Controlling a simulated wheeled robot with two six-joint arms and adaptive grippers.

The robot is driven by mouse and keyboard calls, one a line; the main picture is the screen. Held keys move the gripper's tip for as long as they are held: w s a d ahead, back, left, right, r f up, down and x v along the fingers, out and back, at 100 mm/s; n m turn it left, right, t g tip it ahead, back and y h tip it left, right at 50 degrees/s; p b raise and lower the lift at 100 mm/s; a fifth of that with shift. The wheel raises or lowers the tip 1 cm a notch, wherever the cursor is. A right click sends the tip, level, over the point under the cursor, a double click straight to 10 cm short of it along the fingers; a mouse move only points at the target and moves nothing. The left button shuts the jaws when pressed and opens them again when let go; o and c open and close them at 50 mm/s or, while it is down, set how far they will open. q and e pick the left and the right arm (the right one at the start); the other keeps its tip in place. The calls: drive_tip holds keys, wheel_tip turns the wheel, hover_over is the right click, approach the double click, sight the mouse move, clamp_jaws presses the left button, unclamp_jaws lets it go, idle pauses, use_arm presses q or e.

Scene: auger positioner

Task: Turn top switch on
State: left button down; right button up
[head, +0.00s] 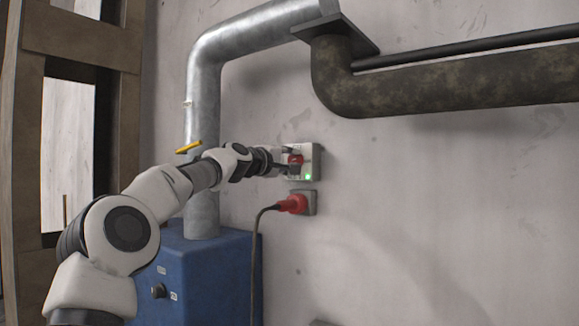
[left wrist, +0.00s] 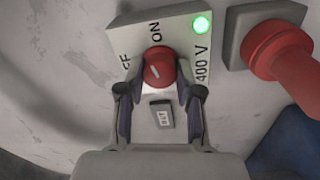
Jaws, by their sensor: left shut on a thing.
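The switch box (head: 305,160) is a light grey panel on the wall, with a lit green lamp (head: 308,177). Its red rotary switch (head: 295,159) is partly hidden by my left gripper (head: 282,163) in the head view. In the left wrist view the red knob (left wrist: 159,68) with a white mark sits between the fingers of my left gripper (left wrist: 158,85), which is shut on it. The panel (left wrist: 185,28) shows "ON", part of "OFF" and "400 V", with the green lamp (left wrist: 201,25) lit. My right gripper is not in view.
A red plug (head: 293,204) with a dark cable sits in a socket below the switch box. A grey pipe (head: 203,110) runs down into a blue machine housing (head: 205,270). A dark pipe (head: 450,82) crosses above right. The wall at right is clear.

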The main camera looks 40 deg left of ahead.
use_arm(q)
drive_tip(key=shift+r+m+b, duration=0.2)
drive_tip(key=shift+m+b, duration=0.15)
drive_tip(key=shift+m, duration=1.25)
drive_tip(key=c, duration=0.8)
unclamp_jaws()
drive_tip(key=shift+o, duration=0.2)
drive_tip(key=shift+w+f, duration=0.15)
